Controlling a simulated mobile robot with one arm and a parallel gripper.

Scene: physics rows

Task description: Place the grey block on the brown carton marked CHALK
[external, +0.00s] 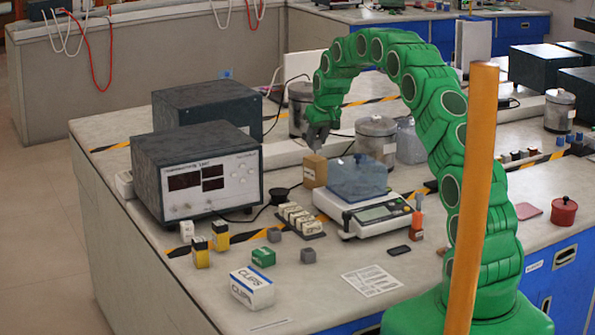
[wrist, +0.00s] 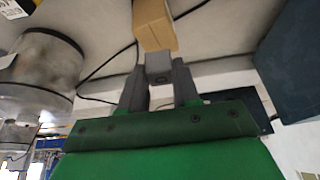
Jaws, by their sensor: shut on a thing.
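My gripper (external: 318,138) is shut on a grey block (wrist: 159,66), which sits between the two fingertips in the wrist view (wrist: 160,78). In the external view my gripper is above a small brown carton (external: 314,171), with a gap between them; the held block cannot be made out clearly there. The carton stands upright beside the balance. It also shows in the wrist view (wrist: 153,24), just beyond the held block. No lettering on it can be read.
A balance with a blue translucent cover (external: 357,178) stands right of the carton. A grey instrument (external: 198,172) is to the left, metal canisters (external: 376,138) behind. Two small grey cubes (external: 274,235) (external: 308,256), a green block (external: 263,257) and a CLIPS box (external: 252,288) lie in front.

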